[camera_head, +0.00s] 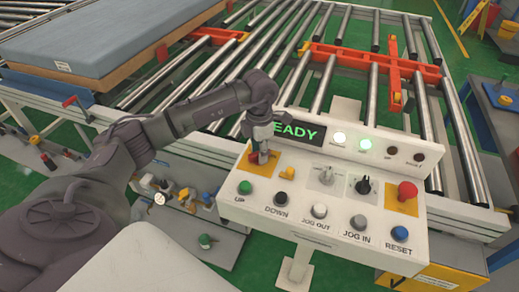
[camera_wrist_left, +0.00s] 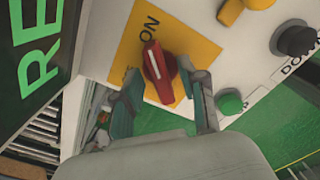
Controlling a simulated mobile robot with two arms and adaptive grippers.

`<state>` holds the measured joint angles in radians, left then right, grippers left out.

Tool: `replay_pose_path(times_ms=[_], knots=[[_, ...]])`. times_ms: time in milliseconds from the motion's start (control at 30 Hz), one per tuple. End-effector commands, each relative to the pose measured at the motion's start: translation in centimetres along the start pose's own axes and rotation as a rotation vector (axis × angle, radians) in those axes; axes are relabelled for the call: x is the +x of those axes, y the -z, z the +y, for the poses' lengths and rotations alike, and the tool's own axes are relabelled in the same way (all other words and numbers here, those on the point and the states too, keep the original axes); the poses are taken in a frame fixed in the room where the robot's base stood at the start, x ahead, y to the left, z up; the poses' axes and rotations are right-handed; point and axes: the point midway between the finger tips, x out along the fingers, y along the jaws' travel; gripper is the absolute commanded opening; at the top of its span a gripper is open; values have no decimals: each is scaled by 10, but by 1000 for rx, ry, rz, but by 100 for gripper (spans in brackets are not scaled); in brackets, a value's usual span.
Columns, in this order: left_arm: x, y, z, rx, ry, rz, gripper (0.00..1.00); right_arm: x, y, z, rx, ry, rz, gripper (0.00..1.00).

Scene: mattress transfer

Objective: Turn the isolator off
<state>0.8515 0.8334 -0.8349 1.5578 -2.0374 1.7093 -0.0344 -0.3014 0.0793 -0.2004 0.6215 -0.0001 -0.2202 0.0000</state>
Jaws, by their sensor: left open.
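The isolator is a red rotary handle (camera_wrist_left: 158,73) with a white line, on a yellow plate (camera_wrist_left: 205,50) at the upper left of the control panel. One end of its line points toward the printed ON. It also shows in the head view (camera_head: 261,157), just below my left gripper (camera_head: 262,136). In the left wrist view my left gripper (camera_wrist_left: 160,82) is open, one finger on each side of the handle's lower part. I cannot tell whether the fingers touch it. The opposite label is mostly hidden by a finger. My right gripper is not in view.
The sloped control panel (camera_head: 272,214) has several buttons, a black selector (camera_head: 363,185) and a red mushroom button (camera_head: 407,190). A display (camera_head: 297,130) reads READY, partly hidden, beside lit white and green lamps. Roller conveyors and a blue mattress (camera_head: 110,35) lie behind.

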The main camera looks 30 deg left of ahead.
Motion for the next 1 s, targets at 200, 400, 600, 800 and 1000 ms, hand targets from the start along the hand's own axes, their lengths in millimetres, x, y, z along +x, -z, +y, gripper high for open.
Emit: replay_pose_path(times_ms=[200,400,600,800,1000], knots=[[0,0,0,0,0,0,22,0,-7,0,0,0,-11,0],[0,0,0,0,1,0,0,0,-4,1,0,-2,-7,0],[0,0,0,-8,1,-1,0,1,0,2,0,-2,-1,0],[0,0,0,-63,1,-1,0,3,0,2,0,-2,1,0],[0,0,0,-193,1,-2,0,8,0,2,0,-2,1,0]])
